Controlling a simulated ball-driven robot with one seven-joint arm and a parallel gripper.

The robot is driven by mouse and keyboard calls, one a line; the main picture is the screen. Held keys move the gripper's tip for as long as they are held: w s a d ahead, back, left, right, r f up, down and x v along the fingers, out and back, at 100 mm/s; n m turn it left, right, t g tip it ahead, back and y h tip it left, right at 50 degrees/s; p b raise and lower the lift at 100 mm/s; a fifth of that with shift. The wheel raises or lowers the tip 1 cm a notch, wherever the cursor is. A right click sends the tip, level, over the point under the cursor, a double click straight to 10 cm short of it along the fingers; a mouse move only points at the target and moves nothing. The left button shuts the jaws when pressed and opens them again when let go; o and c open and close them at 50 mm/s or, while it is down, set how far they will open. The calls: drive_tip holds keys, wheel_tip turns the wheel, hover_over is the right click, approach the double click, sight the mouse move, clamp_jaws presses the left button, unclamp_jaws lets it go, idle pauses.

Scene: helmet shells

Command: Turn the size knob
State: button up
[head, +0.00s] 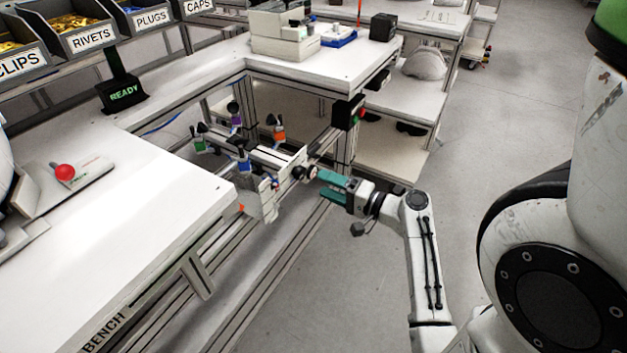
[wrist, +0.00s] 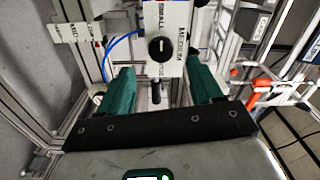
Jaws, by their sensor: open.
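The size knob (wrist: 160,48) is round and black with a pale pointer mark, in the wrist view. It sits on a white plate (wrist: 178,14) lettered SMALL and MEDIUM, with a third word partly hidden. A short dark peg (wrist: 156,92) shows below the knob. My gripper (wrist: 159,72) has teal fingers, open and empty. The knob appears between the two fingertips and beyond them, with no visible contact. In the head view my gripper (head: 319,184) is just right of the fixture (head: 262,195); small dark round parts there are hard to tell apart.
The white bench (head: 120,200) is at left, with a red button (head: 65,172) on it. Several coloured clamps sit on the fixture frame. Shelving (head: 395,150) is behind; the floor at right is clear.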

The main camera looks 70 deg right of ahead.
drive_tip(key=v, duration=0.3)
drive_tip(key=shift+s+a, duration=0.1)
drive_tip(key=shift+s, duration=0.2)
idle(0.3)
drive_tip(key=w+a+f+n+g+y+p, duration=0.1)
drive_tip(key=w+a+f+n+g+y, duration=0.15)
drive_tip(key=a, duration=0.35)
drive_tip(key=w+a+f+n+g+y+p, duration=0.1)
drive_tip(key=w+a+f+n+g+y, duration=0.1)
drive_tip(key=a+n+g+y, duration=0.3)
drive_tip(key=w+a+f+n+y+p, duration=0.1)
drive_tip(key=w+a+f+n+p, duration=0.1)
drive_tip(key=a, duration=0.5)
drive_tip(key=s+a+r+n+g+h+p, duration=0.2)
drive_tip(key=s+a+n+g, duration=0.5)
drive_tip(key=a, duration=0.4)
drive_tip(key=shift+s+r+n+g+h+p, duration=0.3)
drive_tip(key=shift+n+g+h+p, duration=0.35)
drive_tip(key=shift+n+g+h, duration=0.4)
